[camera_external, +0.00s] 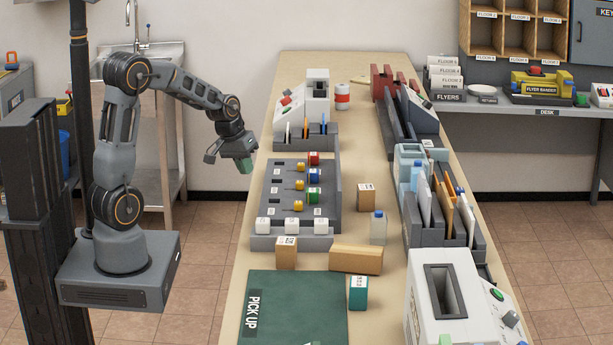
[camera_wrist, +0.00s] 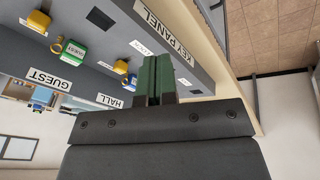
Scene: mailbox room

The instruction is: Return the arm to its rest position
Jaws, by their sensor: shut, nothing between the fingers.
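My arm reaches out from its base at the left in the external view, bent at the elbow with its end sloping down. My gripper (camera_external: 245,166) hangs to the left of the long table, near its left edge and apart from the key panel (camera_external: 277,212). In the wrist view my gripper (camera_wrist: 155,76) shows its two green fingers pressed together, with nothing between them. The same view shows part of the grey key panel (camera_wrist: 205,82) beyond the fingers, with GUEST and HALL labels.
The wooden table (camera_external: 384,206) holds a green PICK UP mat (camera_external: 291,305), small boxes, a clear bottle (camera_external: 378,228) and a grey sorter with envelopes (camera_external: 440,222). A sink (camera_external: 165,60) stands behind my arm. Open floor lies between my base and the table.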

